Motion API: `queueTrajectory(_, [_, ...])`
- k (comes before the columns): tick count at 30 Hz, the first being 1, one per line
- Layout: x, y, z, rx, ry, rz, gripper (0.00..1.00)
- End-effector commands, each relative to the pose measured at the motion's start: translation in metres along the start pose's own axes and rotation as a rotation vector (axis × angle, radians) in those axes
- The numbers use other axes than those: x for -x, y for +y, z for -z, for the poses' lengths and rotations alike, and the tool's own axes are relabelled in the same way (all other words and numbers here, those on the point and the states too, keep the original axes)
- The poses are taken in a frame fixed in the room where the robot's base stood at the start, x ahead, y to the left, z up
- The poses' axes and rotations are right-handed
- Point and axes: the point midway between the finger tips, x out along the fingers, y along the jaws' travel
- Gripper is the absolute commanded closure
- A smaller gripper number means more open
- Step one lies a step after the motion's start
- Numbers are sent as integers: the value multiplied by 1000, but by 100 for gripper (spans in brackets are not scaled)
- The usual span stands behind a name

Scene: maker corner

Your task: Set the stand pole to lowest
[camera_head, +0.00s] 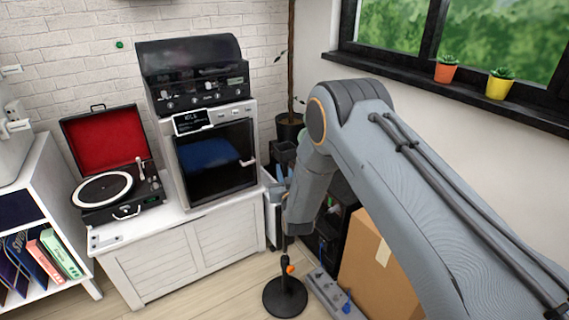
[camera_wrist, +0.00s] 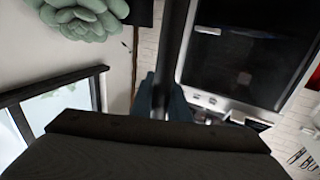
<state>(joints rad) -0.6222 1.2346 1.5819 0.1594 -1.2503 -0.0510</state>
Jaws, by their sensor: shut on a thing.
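The stand has a round black base (camera_head: 285,299) on the wood floor, in front of the white cabinet. An orange knob (camera_head: 290,269) sits on its short dark lower tube. In the wrist view, a dark pole (camera_wrist: 172,45) runs from the top edge down between the two fingers of my gripper (camera_wrist: 162,98). My gripper is shut on this pole. The pole's top end is not clearly visible.
A cardboard box (camera_head: 375,268) and a grey power strip (camera_head: 325,292) lie right of the base. The white cabinet (camera_head: 165,265) carries a red-lined record player (camera_head: 110,165) and an oven-like machine (camera_head: 215,160). Open floor shows left of the base.

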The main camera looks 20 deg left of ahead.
Motion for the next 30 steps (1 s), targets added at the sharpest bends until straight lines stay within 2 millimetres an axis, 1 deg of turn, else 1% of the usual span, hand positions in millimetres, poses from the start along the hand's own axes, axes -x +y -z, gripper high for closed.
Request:
queueTrajectory(1, [0,0,-23,1,-7,1,100])
queueTrajectory(3, [0,0,-41,1,-7,1,100])
queueTrajectory(9, [0,0,-83,0,-7,0,100])
queueTrajectory(12, [1,0,-98,1,-6,1,100])
queueTrajectory(15, [1,0,-110,0,-6,1,100])
queueTrajectory(19, [1,0,-119,1,-7,1,100])
queueTrajectory(30, [2,0,-125,1,-9,1,100])
